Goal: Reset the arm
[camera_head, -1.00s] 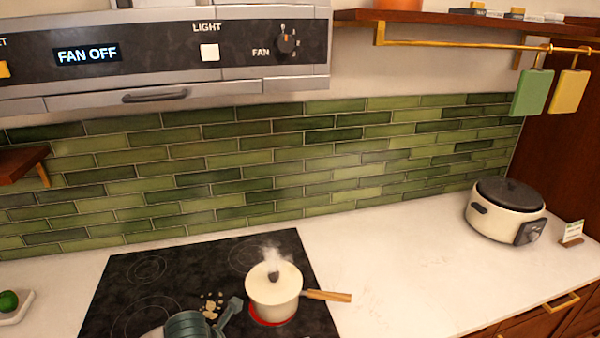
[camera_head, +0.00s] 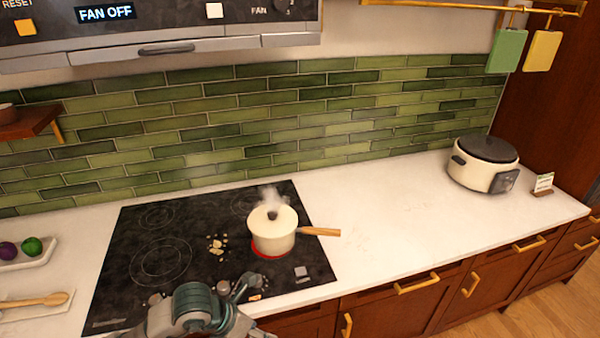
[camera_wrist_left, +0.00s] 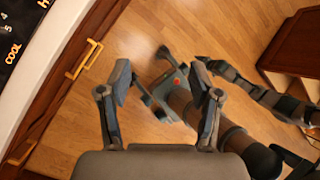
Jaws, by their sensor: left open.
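My left gripper (camera_head: 228,296) shows at the bottom of the head view, in front of the front edge of the black cooktop (camera_head: 160,245). In the left wrist view my left gripper (camera_wrist_left: 164,105) has its two fingers spread wide, with nothing between them. It points down toward the wooden floor.
A steaming, lidded cream pot (camera_head: 273,236) sits on a red-glowing burner, its wooden handle pointing right. Food bits (camera_head: 216,245) lie on the cooktop. A cooker (camera_head: 484,165) stands on the white counter (camera_head: 385,215). Drawer handles (camera_head: 416,284) stick out below.

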